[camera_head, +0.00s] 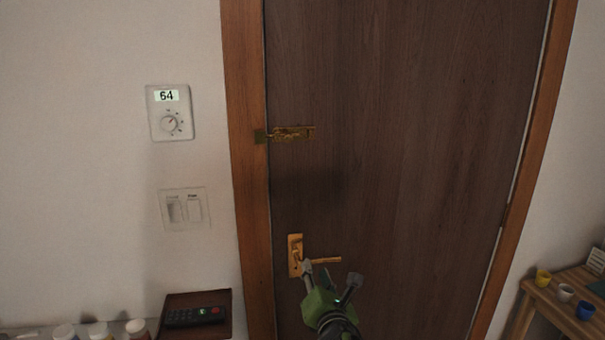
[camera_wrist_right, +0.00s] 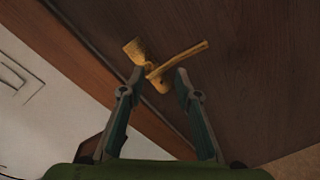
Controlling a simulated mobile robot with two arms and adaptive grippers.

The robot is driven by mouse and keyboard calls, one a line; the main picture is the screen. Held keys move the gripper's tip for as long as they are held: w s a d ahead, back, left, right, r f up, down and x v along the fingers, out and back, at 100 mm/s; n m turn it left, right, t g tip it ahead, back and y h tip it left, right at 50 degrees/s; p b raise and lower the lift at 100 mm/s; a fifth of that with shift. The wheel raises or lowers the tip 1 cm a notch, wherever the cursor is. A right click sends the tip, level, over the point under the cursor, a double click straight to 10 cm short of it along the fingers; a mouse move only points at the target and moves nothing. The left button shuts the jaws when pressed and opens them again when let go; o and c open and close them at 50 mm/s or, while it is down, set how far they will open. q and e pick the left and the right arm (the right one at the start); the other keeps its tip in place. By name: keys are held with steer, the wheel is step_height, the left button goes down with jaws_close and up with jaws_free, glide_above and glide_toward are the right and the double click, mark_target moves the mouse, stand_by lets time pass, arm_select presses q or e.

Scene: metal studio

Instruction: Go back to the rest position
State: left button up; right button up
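My right gripper (camera_head: 331,283) is green and grey and sits low in front of the brown door (camera_head: 410,140). Its fingers are apart, with nothing held between them. The brass door handle (camera_head: 300,257) is just beyond the fingertips in the head view. In the right wrist view the open fingers (camera_wrist_right: 158,82) point at the handle (camera_wrist_right: 185,60), which shows between and beyond the tips. I cannot tell whether a fingertip touches it. My left gripper is in neither view.
A brass latch (camera_head: 290,133) is on the door's left edge. A thermostat (camera_head: 170,112) reading 64 and a switch plate (camera_head: 184,209) are on the left wall. A remote (camera_head: 195,315) lies on a dark box at lower left. A wooden table (camera_head: 560,300) with small cups stands at right.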

steer(key=s+d+f+m+g, duration=0.2)
steer(key=s+d+f+m, duration=0.15)
steer(key=f, duration=0.75)
steer(key=s+d+f+m+g+h, duration=0.1)
steer(key=s+d+f+m+g, duration=0.2)
steer(key=f, duration=0.9)
steer(key=s+d+f+m+g, duration=0.15)
steer(key=s+f+m, duration=0.3)
steer(key=f, duration=0.65)
steer(key=s+d+f+m+g, duration=0.2)
steer(key=s+d+f+m, duration=0.1)
steer(key=s+f, duration=0.6)
steer(key=s+d+f+m+g, duration=0.2)
steer(key=s+d+f+m, duration=0.1)
steer(key=s+f, duration=0.6)
steer(key=s+d+f+m+g, duration=0.1)
steer(key=s+d+f+m, duration=0.1)
steer(key=s, duration=0.9)
steer(key=s+d+f+m+g+h, duration=0.1)
steer(key=s+f+m, duration=0.4)
steer(key=s, duration=0.7)
steer(key=s+d+f+m+g, duration=0.3)
steer(key=s+f+m, duration=0.1)
steer(key=s, duration=0.8)
steer(key=shift+f, duration=0.55)
steer(key=shift+d, duration=0.1)
steer(key=shift+c, duration=0.5)
